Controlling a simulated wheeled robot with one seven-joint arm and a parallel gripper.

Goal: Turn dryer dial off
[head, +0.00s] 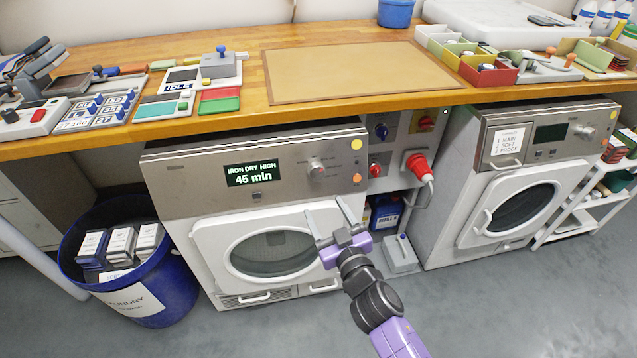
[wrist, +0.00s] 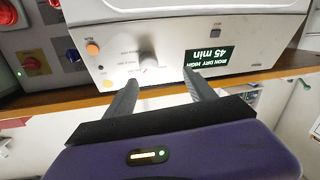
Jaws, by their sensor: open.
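The dryer (head: 200,198) stands under the bench left of centre. Its dial (head: 317,168) is a round silver knob on the grey top panel, right of a display (head: 250,174) reading "IRON DRY HIGH 45 min". My gripper (head: 328,218) is in front of the dryer door, below the dial and apart from it, with its fingers spread and nothing between them. The wrist view is upside down; it shows the dial (wrist: 148,61) beyond the fingers, nearer the left one, and the lit display (wrist: 209,58). The dial's exact setting is too small to read.
A wall panel with a red plug (head: 418,165) is right of the dryer. A washer (head: 455,215) stands further right. A blue laundry bin (head: 170,290) holding boxes is at left. The wooden bench (head: 225,110) overhangs above, carrying a brown mat (head: 355,70) and trays.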

